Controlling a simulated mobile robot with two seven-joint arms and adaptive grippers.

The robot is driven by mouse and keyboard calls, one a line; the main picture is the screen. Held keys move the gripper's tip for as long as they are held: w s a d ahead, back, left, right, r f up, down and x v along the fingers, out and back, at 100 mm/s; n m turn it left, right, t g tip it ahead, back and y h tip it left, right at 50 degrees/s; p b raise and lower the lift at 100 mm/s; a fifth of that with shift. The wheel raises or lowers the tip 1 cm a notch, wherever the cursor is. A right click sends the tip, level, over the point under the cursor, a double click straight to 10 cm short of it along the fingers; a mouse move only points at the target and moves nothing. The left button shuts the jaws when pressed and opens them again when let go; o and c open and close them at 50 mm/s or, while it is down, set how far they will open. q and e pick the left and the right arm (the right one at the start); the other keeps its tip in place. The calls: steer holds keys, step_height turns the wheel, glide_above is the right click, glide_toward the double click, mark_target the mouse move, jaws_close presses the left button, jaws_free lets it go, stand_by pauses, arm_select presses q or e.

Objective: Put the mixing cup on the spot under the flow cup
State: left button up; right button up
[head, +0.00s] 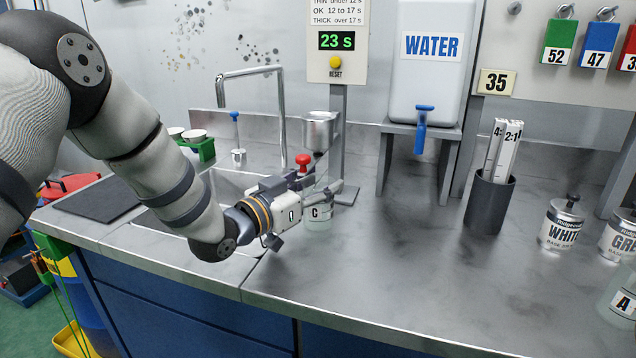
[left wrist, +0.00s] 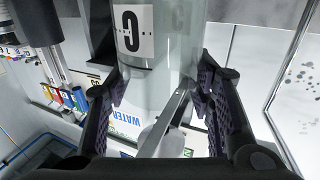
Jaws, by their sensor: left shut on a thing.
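The clear mixing cup (head: 319,216) with a "C" label stands upright in the head view, low over the counter at the foot of the timer stand. I cannot tell whether it touches the surface. My left gripper (head: 325,193) is shut on it. In the left wrist view the fingers (left wrist: 164,92) lie on both sides of the clear cup (left wrist: 174,42). The metal flow cup (head: 319,131) is held on the stand, above and behind my gripper. The spot under it is hidden by my gripper and the mixing cup. My right gripper is out of view.
The timer (head: 337,41) reads 23 s on its post. A sink with a faucet (head: 250,72) lies left, and a red knob (head: 303,159) rises beside my gripper. The water tank (head: 431,75), stick holder (head: 489,203) and paint cans (head: 561,225) stand right. The front counter is clear.

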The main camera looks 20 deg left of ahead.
arm_select(q)
steer(key=o, duration=1)
steer(key=shift+f, duration=0.15)
steer(key=shift+o, duration=0.2)
steer(key=shift+s+a+r, duration=0.15)
steer(key=shift+s+r, duration=0.05)
steer(key=shift+r, duration=0.1)
steer(key=p+v, duration=0.1)
steer(key=v, duration=0.9)
steer(key=shift+s+a, duration=0.15)
steer(key=shift+s, duration=0.2)
steer(key=shift+s+a+f, duration=0.1)
steer(key=shift+s+a, duration=0.05)
steer(key=shift+s, duration=0.2)
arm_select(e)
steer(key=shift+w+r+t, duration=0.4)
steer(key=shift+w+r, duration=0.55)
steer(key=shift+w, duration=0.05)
